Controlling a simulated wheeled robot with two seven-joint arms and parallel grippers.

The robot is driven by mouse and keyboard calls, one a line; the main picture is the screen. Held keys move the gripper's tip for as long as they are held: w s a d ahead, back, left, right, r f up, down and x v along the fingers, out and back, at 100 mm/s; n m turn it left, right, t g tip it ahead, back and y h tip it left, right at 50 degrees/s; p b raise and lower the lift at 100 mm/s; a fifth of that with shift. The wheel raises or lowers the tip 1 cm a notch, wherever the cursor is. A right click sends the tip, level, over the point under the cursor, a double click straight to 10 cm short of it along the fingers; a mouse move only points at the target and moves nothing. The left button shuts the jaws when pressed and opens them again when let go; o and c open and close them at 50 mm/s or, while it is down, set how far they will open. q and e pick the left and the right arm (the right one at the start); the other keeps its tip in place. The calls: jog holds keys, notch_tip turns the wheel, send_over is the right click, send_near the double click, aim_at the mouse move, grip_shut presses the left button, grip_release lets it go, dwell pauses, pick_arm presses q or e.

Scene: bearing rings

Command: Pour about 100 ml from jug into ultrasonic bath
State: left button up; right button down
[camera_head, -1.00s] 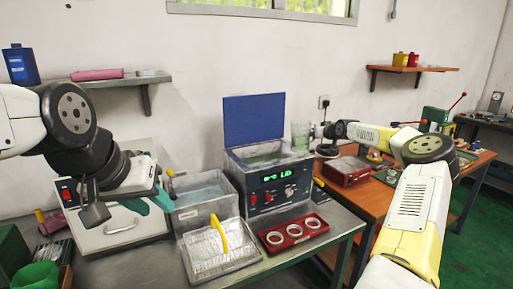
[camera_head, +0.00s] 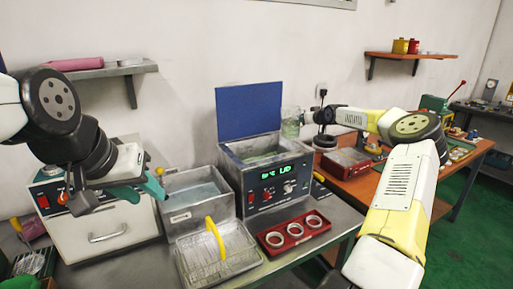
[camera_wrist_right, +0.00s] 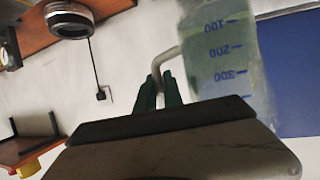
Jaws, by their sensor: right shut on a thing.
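The ultrasonic bath (camera_head: 272,190) is a grey box with a green lit display, its blue lid (camera_head: 250,112) standing open and liquid inside. The clear jug (camera_head: 290,124) is held up beside the bath's right rear, next to the lid. In the right wrist view the jug (camera_wrist_right: 226,60) shows blue marks from 100 to 300 and pale green liquid. My right gripper (camera_wrist_right: 160,90) is shut on the jug's handle; it also shows in the head view (camera_head: 308,117). My left gripper (camera_head: 118,193) hangs at the left in front of a white oven; its jaw opening is unclear.
A steel tank of liquid (camera_head: 198,200) stands left of the bath. A wire basket with a yellow handle (camera_head: 215,255) and a red tray with several rings (camera_head: 295,232) lie in front. A black ring-shaped object (camera_head: 325,141) and red box (camera_head: 345,162) sit on the right table.

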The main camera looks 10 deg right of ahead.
aim_at(295, 106)
jog(key=shift+s+a+r+n+t+h, duration=0.1)
jog(key=shift+a+r+n+t+h, duration=0.15)
jog(key=shift+r, duration=0.3)
jog(key=shift+s+a+r+n+t+h, duration=0.1)
jog(key=shift+r+n, duration=0.25)
jog(key=shift+r, duration=0.2)
jog(key=shift+a+f, duration=0.1)
jog(key=shift+a, duration=0.1)
jog(key=shift+s+a+r+n+t+h, duration=0.15)
jog(key=shift+a+r+n+t+h, duration=0.15)
jog(key=shift+r+n, duration=0.25)
jog(key=shift+s+a+r+n+t+h+b, duration=0.2)
jog(key=shift+s+a+r+n+t+h, duration=0.1)
jog(key=shift+a+n, duration=0.4)
jog(key=shift+s+a+r+n+t+h+b, duration=0.15)
jog(key=shift+a+r+n+h+b, duration=0.1)
jog(key=shift+a+n, duration=0.35)
jog(key=shift+s+a+r+n+t+h, duration=0.15)
jog(key=shift+a+r+n+t, duration=0.15)
jog(key=shift+r+n, duration=0.25)
jog(key=shift+s+a+r+n+t+h, duration=0.2)
jog(key=shift+a+r+n, duration=0.1)
jog(key=shift+r, duration=0.3)
jog(key=shift+b, duration=0.35)
jog(key=shift+w, duration=0.1)
jog(key=shift+a+n+b, duration=0.1)
jog(key=shift+n+b, duration=0.2)
jog(key=shift+b, duration=0.45)
